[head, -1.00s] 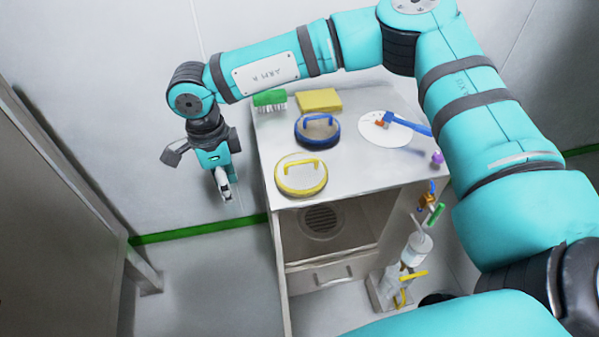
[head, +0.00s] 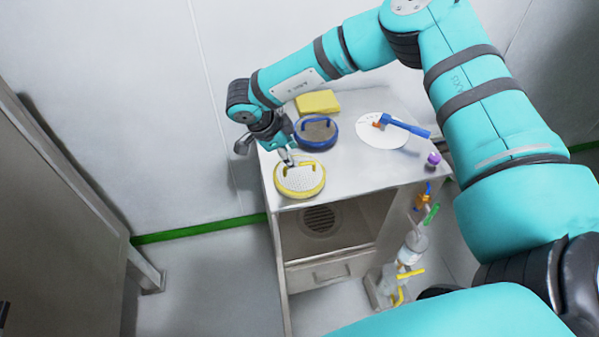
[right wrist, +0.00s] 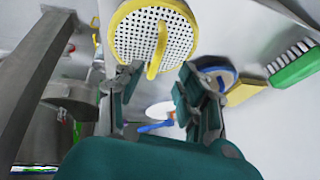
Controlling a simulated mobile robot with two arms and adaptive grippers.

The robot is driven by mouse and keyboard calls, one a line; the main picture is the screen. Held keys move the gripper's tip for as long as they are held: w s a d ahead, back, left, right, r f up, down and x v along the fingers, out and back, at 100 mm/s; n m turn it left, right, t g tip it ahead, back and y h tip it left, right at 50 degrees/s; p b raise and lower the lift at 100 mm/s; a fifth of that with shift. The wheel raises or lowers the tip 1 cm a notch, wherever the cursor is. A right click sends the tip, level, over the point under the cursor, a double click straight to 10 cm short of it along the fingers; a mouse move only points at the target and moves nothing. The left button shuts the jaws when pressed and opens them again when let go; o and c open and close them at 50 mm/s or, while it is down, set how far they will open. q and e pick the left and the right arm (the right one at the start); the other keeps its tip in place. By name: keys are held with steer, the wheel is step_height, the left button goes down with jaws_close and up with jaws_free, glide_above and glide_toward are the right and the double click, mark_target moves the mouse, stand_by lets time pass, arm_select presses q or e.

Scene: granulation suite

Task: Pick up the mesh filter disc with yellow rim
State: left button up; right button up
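The mesh filter disc with yellow rim (head: 300,182) lies flat at the front left of the steel cabinet top, its yellow handle standing up. My right gripper (head: 287,159) is at the disc's back left, its fingertips close to the handle. In the right wrist view, the disc (right wrist: 135,38) shows beyond the fingers, and its handle is roughly between them. The right gripper (right wrist: 155,84) is open there, fingers apart and nothing held. Whether a finger touches the handle I cannot tell. My left gripper is not in view.
A blue-rimmed mesh disc (head: 317,145) sits just behind the yellow one. A yellow block (head: 318,102), a white disc (head: 380,132) with a blue-handled tool (head: 405,126), and a purple knob (head: 433,159) are farther off. A green brush (right wrist: 297,65) shows in the wrist view.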

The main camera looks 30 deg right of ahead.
mark_target(299, 164)
steer(key=shift+s+d+f+p, duration=0.1)
steer(key=shift+d+f+p, duration=0.2)
steer(key=shift+f, duration=0.2)
steer(key=p+x, duration=0.1)
steer(key=x, duration=0.2)
steer(key=shift+s+d+f, duration=0.2)
steer(key=shift+f, duration=0.05)
steer(key=shift+w+d+f, duration=0.1)
steer(key=shift+d+f, duration=0.05)
steer(key=shift+f, duration=0.25)
steer(key=shift+c, duration=0.3)
jaws_close()
